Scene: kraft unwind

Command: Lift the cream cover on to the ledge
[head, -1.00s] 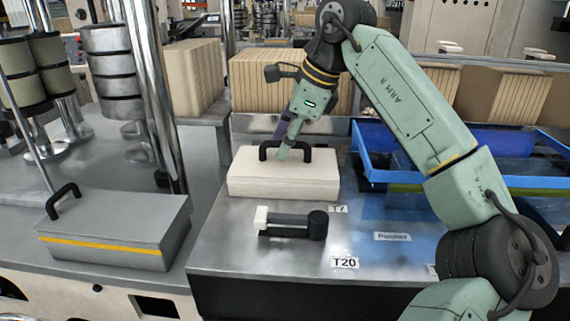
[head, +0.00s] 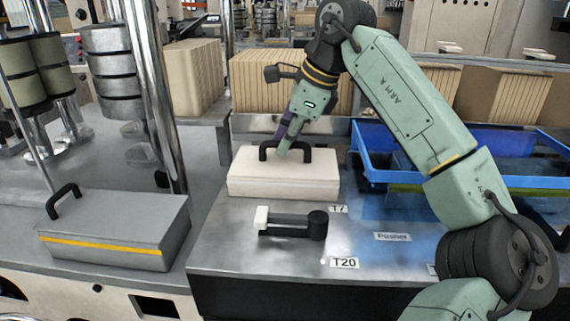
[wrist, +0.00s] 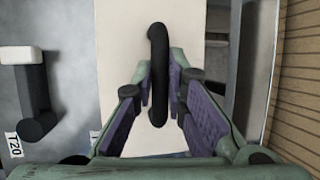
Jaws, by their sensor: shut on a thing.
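The cream cover (head: 284,179) is a low block with a black arched handle on top. It sits on the metal bench, and no gap shows beneath it. My gripper (head: 283,150) reaches down from above and is shut on the handle (head: 325,158). In the wrist view, the fingers of my gripper (wrist: 161,88) stand on both sides of the black handle (wrist: 157,45), with the cream cover (wrist: 122,60) below. I cannot make out for certain which surface is the ledge.
A grey cover (head: 115,232) with a yellow stripe and a black handle stands at left. A black tool with a white end (head: 290,225) lies in front of the cream cover. A blue tray (head: 365,160) is at right. Stacked cardboard (head: 270,85) stands behind.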

